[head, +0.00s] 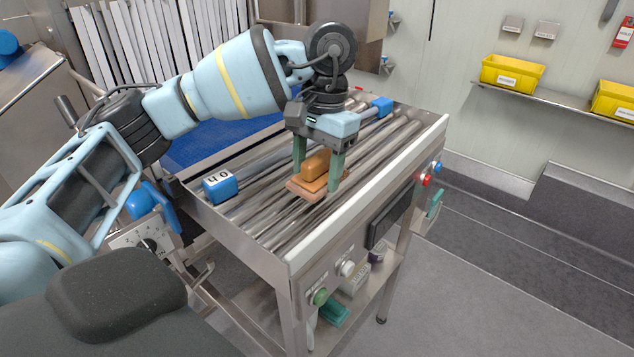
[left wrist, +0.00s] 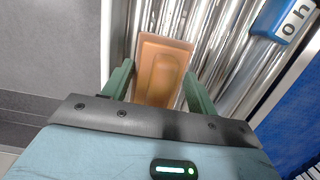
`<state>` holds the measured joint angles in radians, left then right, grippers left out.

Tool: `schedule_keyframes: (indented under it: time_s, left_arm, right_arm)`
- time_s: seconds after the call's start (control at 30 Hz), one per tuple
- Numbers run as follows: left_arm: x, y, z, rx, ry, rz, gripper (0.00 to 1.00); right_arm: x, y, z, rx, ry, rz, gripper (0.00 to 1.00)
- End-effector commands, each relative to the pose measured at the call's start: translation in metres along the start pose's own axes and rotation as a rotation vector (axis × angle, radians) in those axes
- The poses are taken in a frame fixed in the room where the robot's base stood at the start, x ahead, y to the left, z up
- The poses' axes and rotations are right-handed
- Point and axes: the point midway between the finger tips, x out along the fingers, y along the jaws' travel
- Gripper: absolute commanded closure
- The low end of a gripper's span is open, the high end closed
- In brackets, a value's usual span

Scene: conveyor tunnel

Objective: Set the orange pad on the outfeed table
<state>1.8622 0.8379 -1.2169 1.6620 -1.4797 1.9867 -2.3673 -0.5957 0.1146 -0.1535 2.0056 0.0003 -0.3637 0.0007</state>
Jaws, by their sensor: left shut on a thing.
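The orange pad (head: 305,188) is a flat piece with a raised, rounded block on top. It also shows in the left wrist view (left wrist: 146,85). My left gripper (head: 318,176) points down with its green fingers on both sides of the raised block, shut on it. The pad is low over the rollers of the steel outfeed table (head: 365,192), near its middle and front rail. I cannot tell whether the pad touches the rollers. The rollers show behind the pad in the left wrist view too. My right gripper is not in view.
A blue marked block (head: 220,187) is at the table's left end and another blue block (head: 381,106) at the far end. A blue belt (head: 205,143) runs behind. Buttons (head: 427,181) line the front. Yellow bins (head: 512,73) sit on a wall shelf. Rollers around the pad look clear.

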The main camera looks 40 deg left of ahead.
Motion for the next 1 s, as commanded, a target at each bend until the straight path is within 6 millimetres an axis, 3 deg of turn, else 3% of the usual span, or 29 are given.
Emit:
schedule_keyframes:
  time_s: [0.3,0.67,0.7,0.87,1.0]
  left_arm:
    - [0.035,0.000,-0.004,-0.001,-0.002,0.000,0.69]
    - [0.040,0.000,-0.006,0.000,-0.003,0.000,0.69]
    - [0.040,0.000,-0.006,0.000,-0.003,0.000,0.41]
    - [0.039,0.000,-0.005,0.000,-0.002,0.000,0.20]
    - [0.039,0.000,-0.005,0.000,-0.002,0.000,0.20]
  right_arm:
    - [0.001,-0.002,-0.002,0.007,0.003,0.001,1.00]
    - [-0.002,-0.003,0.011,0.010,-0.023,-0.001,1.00]
    - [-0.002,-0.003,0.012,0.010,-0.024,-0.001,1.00]
    - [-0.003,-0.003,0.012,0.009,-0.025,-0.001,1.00]
    - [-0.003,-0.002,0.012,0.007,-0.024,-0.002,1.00]
